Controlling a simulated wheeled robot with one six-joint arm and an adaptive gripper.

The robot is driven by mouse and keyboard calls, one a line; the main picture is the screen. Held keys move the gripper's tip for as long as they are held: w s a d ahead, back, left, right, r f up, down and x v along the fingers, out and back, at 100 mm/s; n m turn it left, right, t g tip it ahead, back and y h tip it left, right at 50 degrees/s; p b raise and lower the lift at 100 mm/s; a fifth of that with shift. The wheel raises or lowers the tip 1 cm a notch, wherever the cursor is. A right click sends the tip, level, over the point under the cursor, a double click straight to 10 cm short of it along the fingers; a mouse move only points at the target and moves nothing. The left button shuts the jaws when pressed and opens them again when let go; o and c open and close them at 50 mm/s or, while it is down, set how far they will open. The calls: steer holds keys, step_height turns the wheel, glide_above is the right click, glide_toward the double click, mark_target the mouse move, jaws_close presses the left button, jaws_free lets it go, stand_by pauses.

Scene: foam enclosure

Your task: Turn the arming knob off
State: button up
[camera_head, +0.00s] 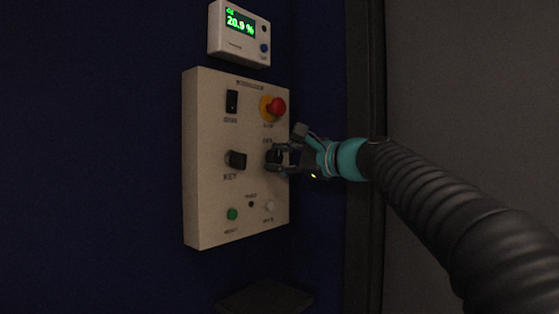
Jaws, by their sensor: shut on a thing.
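A beige control panel (205,205) is fixed to the dark blue wall. On its right side, a black knob (271,157) sits below the red mushroom button, level with the key switch. My gripper (280,158) reaches in from the right and is shut on this black knob. The fingers partly cover the knob, so its pointer direction cannot be told. The label above the knob is too small to read surely.
The panel also bears a key switch (237,159), a black rocker switch (232,101), a red mushroom button (277,106), a green button (232,214) and a pale button (269,206). A meter (238,40) reading 20.9 % hangs above. A dark ledge (264,297) lies below.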

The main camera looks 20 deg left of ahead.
steer(key=o, duration=1.1)
steer(key=shift+o, duration=0.2)
steer(key=v, duration=1.2)
steer(key=shift+w, duration=0.1)
